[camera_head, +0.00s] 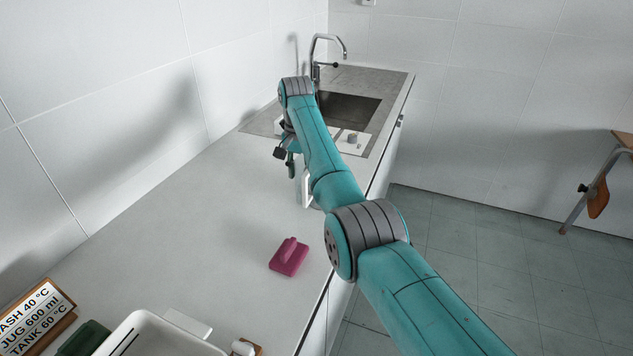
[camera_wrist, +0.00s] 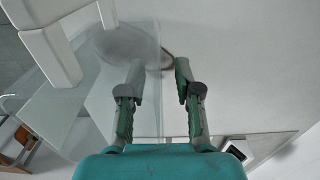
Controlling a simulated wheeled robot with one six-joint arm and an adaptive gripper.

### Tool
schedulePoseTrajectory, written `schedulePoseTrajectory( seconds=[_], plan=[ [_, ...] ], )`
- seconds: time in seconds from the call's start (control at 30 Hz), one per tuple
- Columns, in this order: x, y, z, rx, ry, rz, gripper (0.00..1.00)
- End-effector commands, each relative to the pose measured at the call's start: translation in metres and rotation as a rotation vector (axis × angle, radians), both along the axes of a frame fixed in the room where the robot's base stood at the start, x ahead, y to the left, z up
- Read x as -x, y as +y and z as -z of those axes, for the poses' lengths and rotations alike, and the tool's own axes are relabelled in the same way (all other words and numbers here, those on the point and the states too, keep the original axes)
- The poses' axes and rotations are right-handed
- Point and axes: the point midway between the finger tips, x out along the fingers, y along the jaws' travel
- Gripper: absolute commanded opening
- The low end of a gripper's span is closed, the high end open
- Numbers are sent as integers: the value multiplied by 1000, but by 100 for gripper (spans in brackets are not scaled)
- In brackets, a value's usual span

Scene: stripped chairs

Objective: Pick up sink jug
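The sink jug is a clear, pale vessel with a white handle. In the wrist view its see-through body (camera_wrist: 110,75) fills the left middle, and the handle (camera_wrist: 50,45) is at the upper left. In the head view a white part of it (camera_head: 306,188) shows beside my arm, which hides most of the rest. My gripper (camera_wrist: 160,66) is open, with a clear gap between its fingertips. The jug's right edge appears to run between the fingers, the left finger looking veiled by the clear wall. I cannot tell whether either finger touches it. In the head view my gripper (camera_head: 290,164) is partly hidden.
A magenta block with a grip (camera_head: 289,257) lies on the pale counter (camera_head: 200,225). A white tub (camera_head: 160,335) and a sign (camera_head: 36,315) are at the near left. A sink (camera_head: 345,107) with a tap (camera_head: 316,55) is at the far end. The left counter is clear.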

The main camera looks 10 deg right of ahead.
Motion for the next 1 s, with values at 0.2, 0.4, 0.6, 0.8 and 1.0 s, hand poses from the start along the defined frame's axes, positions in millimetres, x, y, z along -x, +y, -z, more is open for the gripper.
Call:
schedulePoseTrajectory(
  seconds=[0.2, 0.4, 0.6, 0.8, 1.0],
  plan=[
    [0, 0, 0, 0, 0, 0, 0],
    [0, 0, -1, 0, 0, 0, 0],
    [0, 0, -3, 1, -1, 0, 0],
    [-1, 0, -28, -1, -4, 0, 0],
    [-1, 0, -66, 0, -2, 0, 0]
  ],
)
